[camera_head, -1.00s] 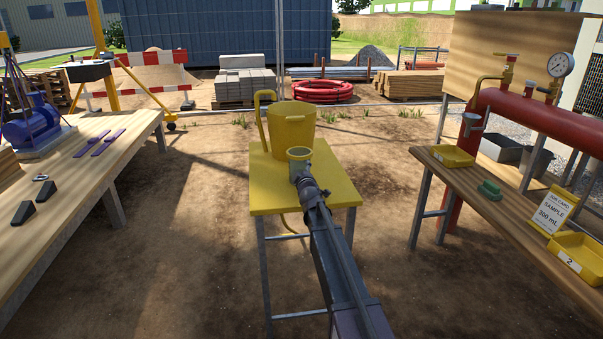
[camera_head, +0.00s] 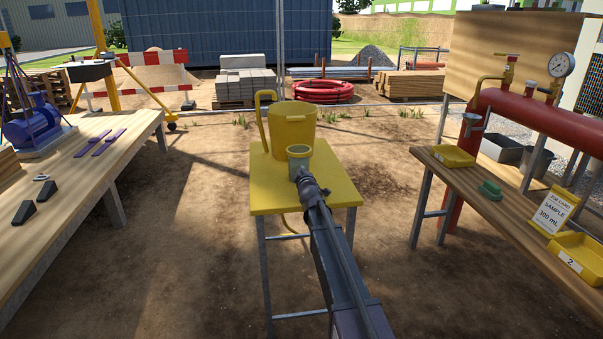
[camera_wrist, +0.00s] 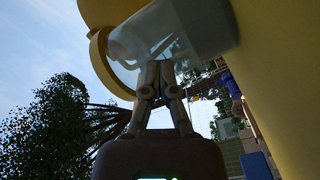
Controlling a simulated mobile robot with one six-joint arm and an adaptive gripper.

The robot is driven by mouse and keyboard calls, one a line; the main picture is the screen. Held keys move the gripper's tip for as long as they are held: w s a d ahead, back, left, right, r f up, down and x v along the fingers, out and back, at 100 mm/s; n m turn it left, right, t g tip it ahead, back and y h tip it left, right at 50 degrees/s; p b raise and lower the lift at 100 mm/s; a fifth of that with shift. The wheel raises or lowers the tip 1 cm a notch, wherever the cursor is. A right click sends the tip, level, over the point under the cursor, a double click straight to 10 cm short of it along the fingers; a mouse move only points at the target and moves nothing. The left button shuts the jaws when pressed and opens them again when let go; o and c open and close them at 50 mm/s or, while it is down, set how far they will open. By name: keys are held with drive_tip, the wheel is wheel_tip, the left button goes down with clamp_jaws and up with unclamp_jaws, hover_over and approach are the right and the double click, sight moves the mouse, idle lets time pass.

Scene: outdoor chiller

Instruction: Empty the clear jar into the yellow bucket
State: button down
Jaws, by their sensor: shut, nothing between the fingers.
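The clear jar (camera_head: 299,158) is at the end of my arm, in front of the yellow bucket, with its open mouth visible. In the wrist view the jar (camera_wrist: 190,32) appears tilted, its wall at my fingertips. My gripper (camera_wrist: 160,68) is shut, its fingers close together against or just beside the jar.
A wooden bench (camera_head: 80,195) at left holds a blue pump (camera_head: 38,125) and dark wedges. Bare ground lies between.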

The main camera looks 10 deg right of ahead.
drive_tip(key=shift+r, duration=0.15)
drive_tip(key=shift+r+p, duration=2.9)
drive_tip(key=shift+p, duration=0.15)
wheel_tip(320, 180, up, 34)
drive_tip(key=p, duration=3.4)
hover_over(302, 155)
drive_tip(key=s, duration=0.2)
drive_tip(key=shift+a+f, duration=0.1)
drive_tip(key=shift+a, duration=0.1)
drive_tip(key=shift+s, duration=0.15)
